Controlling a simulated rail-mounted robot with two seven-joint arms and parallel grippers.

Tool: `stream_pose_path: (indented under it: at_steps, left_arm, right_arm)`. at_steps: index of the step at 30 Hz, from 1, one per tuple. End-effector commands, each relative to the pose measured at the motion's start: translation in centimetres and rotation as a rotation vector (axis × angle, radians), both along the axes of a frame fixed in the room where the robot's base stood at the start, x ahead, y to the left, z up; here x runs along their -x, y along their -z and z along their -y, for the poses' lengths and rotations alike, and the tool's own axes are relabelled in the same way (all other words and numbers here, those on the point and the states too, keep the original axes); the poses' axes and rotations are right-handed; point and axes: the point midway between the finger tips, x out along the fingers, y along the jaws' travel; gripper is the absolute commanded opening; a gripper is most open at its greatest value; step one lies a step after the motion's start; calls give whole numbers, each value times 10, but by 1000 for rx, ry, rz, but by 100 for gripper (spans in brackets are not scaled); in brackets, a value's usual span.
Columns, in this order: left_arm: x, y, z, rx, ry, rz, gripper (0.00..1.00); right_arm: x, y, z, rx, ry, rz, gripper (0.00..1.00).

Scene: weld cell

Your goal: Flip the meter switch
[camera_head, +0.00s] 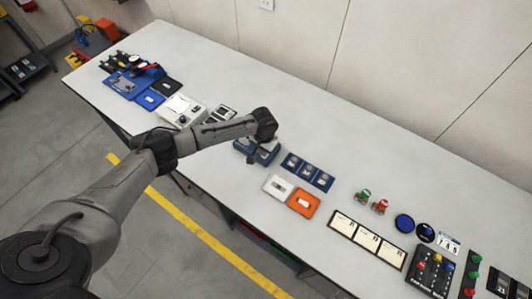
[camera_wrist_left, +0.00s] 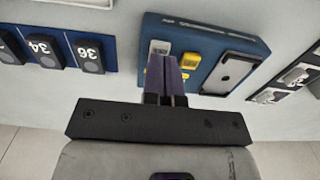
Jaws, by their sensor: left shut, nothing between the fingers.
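A blue box that looks like the meter (camera_wrist_left: 259,47) fills the upper middle of the left wrist view. It has yellow parts (camera_wrist_left: 191,60), a small pale label or switch (camera_wrist_left: 159,47) and a dark screen with a light frame (camera_wrist_left: 231,73). In the head view the blue meter (camera_head: 267,155) stands on the table, partly hidden by my arm. My left gripper (camera_head: 250,161) is shut and empty, with its fingers pointing at the meter. In the wrist view its fingertips (camera_wrist_left: 166,60) overlap the meter's face beside the yellow parts; I cannot tell whether they touch. My right gripper is not in view.
Blue panels (camera_head: 307,172), a white plate (camera_head: 278,188) and an orange plate (camera_head: 303,202) lie right of the meter. A white device (camera_head: 181,110) lies to its left. The table (camera_head: 310,130) is bare behind the meter. Cards, knobs and buttons fill its right end.

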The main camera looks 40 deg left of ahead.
Motion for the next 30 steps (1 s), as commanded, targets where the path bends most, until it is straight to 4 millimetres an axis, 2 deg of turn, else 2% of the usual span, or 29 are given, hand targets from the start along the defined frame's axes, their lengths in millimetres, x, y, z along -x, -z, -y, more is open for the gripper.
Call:
stream_pose_path:
  at_steps: [30]
  left_arm:
    - [0,15,0,0,0,0,0]
  right_arm:
    - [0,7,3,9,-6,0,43]
